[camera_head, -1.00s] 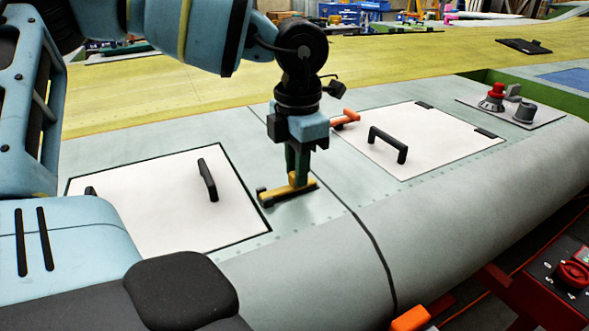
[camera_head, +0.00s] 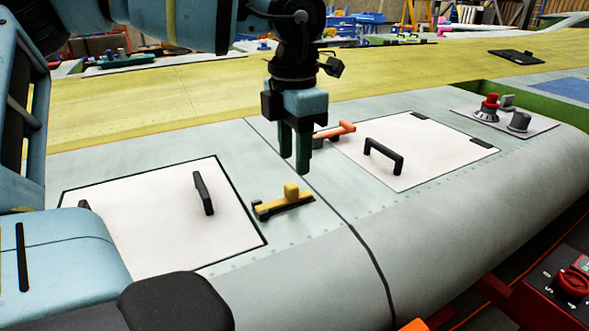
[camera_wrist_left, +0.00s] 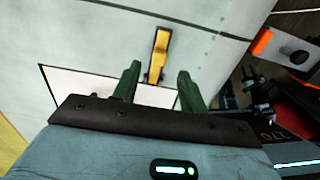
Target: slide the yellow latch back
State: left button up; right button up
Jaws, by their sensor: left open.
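The yellow latch (camera_head: 285,201) sits on the grey wing skin, just right of the left white panel (camera_head: 160,215). It has a yellow bar with a raised yellow knob on a dark base with a dark end block. It also shows in the left wrist view (camera_wrist_left: 158,52), beyond the fingertips. My left gripper (camera_head: 294,165) is open and empty, with green fingers pointing down. It hangs above the latch and apart from it. In the left wrist view the two fingers (camera_wrist_left: 158,72) are spread on either side of the latch's near end. My right gripper is not in view.
The left panel has a black handle (camera_head: 203,193). A right white panel (camera_head: 410,165) has a black handle (camera_head: 384,155) and an orange lever (camera_head: 336,130) at its left edge. Red and grey knobs (camera_head: 489,107) stand at the far right. Wing skin around the latch is clear.

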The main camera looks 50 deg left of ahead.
pick_arm(q)
jog(key=shift+r, duration=1.3)
